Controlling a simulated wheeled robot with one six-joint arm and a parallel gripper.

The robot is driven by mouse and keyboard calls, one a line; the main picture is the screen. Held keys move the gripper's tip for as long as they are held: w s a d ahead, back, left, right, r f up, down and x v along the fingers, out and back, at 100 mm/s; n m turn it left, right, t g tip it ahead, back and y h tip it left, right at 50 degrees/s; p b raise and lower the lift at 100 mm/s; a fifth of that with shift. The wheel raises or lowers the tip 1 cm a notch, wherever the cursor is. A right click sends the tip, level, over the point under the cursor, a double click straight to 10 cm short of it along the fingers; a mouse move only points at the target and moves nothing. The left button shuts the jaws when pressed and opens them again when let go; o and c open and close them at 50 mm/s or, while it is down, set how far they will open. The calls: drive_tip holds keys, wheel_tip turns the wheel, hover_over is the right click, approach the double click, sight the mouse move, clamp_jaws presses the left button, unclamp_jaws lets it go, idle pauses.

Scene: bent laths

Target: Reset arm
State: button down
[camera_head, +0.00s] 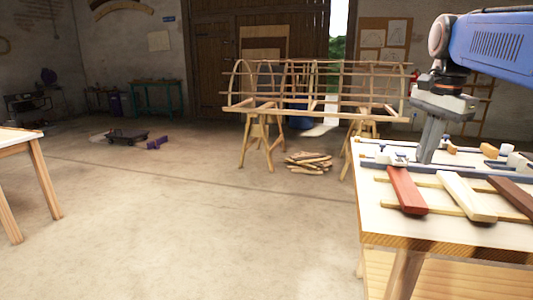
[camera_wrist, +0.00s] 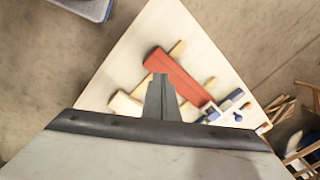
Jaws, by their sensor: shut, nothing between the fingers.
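My gripper (camera_head: 428,152) hangs from the blue arm at the right of the head view, pointing down over the far part of the wooden table (camera_head: 400,235). Its fingers are together with nothing between them. They show in the wrist view (camera_wrist: 161,85) in front of the table top. A red lath (camera_head: 406,191), a cream lath (camera_head: 466,197) and a dark brown lath (camera_head: 512,192) lie across thin wooden strips on the table. The red lath (camera_wrist: 178,75) also shows in the wrist view, partly behind the fingers.
Blue rails with white clamps (camera_head: 398,158) run along the table behind the laths. A bent lath frame (camera_head: 315,90) stands on trestles (camera_head: 262,140), with a stack of wood (camera_head: 308,161) below. Another table (camera_head: 15,137) is at the left edge. The floor between is open.

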drive_tip(key=s+a+f+n+t, duration=0.1)
drive_tip(key=s+a+f+n, duration=0.2)
drive_tip(key=s+f, duration=0.3)
drive_tip(key=s+a+f+n+t, duration=0.1)
drive_tip(key=s+a+f+n, duration=0.2)
drive_tip(key=f, duration=0.9)
drive_tip(key=s+a+f+n+t, duration=0.1)
drive_tip(key=s+a+f+n, duration=0.2)
drive_tip(key=s+f+n, duration=0.5)
drive_tip(key=s+f, duration=0.1)
drive_tip(key=s, duration=0.2)
drive_tip(key=shift+s+a, duration=0.15)
drive_tip(key=shift+s, duration=0.05)
drive_tip(key=shift+r, duration=0.1)
